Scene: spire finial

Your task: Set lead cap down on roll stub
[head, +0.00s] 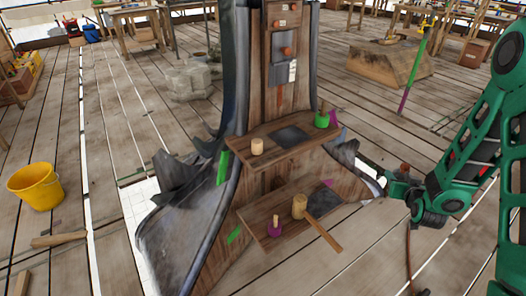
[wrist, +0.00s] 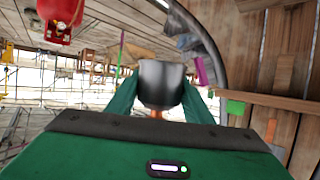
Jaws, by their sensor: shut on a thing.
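My gripper (head: 388,180) is to the right of the wooden spire, beside its grey curved metal skirt. In the wrist view, its green fingers (wrist: 160,92) are shut on a dark grey, cup-shaped lead cap (wrist: 161,80), held clear of the shelves. The cap is hard to pick out in the head view. A pale upright cylinder (head: 257,146), possibly the roll stub, stands on the upper shelf (head: 250,160), left of my gripper. I cannot tell for sure which piece is the roll stub.
The lower shelf (head: 262,226) carries a mallet (head: 300,206) and a purple-based piece (head: 275,228). A green pot (head: 322,119) stands at the upper shelf's right end. A yellow bucket (head: 36,186) is on the plank floor at left. Stone blocks (head: 190,80) lie behind.

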